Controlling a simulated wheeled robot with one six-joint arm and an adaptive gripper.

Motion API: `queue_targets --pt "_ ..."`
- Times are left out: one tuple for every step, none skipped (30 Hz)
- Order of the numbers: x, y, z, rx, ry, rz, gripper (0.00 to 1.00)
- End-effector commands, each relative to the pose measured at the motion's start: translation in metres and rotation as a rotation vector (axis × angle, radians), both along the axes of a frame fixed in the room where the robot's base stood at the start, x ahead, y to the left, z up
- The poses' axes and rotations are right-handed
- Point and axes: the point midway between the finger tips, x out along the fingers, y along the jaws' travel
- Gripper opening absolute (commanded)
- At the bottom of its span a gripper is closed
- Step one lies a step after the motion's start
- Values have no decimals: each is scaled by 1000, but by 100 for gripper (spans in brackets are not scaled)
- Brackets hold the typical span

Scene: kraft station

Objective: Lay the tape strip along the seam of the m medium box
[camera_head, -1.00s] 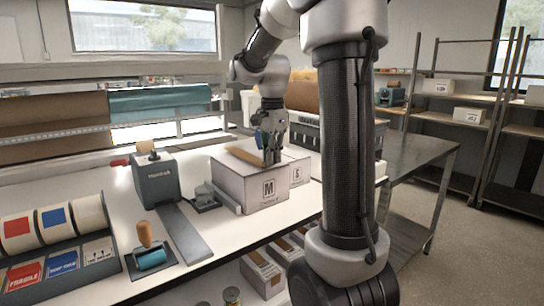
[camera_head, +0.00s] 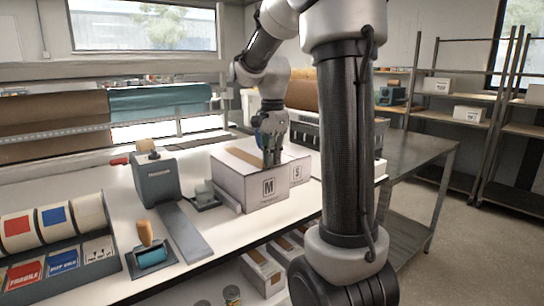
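The white medium box (camera_head: 245,191), marked M, stands closed on the bench. A tan tape strip (camera_head: 240,155) shows on its top, running from the far left toward my gripper; it looks flat along the middle of the top. My gripper (camera_head: 271,160) points down at the right end of the strip, its fingertips close to or touching the box top. The fingers are small and dark here, so I cannot tell whether they are shut on the strip. The seam and the strip's right end are hidden by the strip and the gripper.
A white box face marked S (camera_head: 297,172) is at the right of the medium box. A grey tape dispenser (camera_head: 156,182) and an orange-handled roller (camera_head: 150,256) stand left. Label rolls (camera_head: 55,222) fill the left front. A dark crate (camera_head: 305,130) stands behind.

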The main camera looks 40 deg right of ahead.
Motion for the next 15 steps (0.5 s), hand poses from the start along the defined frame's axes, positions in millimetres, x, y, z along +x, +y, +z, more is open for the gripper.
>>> queue_targets --pt "0 0 -1 0 1 0 0" --pt "0 0 -1 0 1 0 0" --pt "0 0 -1 0 0 0 0" --pt "0 0 -1 0 0 0 0" --pt "0 0 -1 0 0 0 0" --pt "0 0 -1 0 0 0 0" --pt "0 0 -1 0 0 0 0" --pt "0 0 -1 0 0 0 0" --pt "0 0 -1 0 0 0 0" --pt "0 0 -1 0 0 0 4" --pt "0 0 -1 0 0 0 9" --pt "0 0 -1 0 0 0 17" --pt "0 0 -1 0 0 0 22" --pt "0 0 -1 0 0 0 28" --pt "0 0 -1 0 0 0 30"
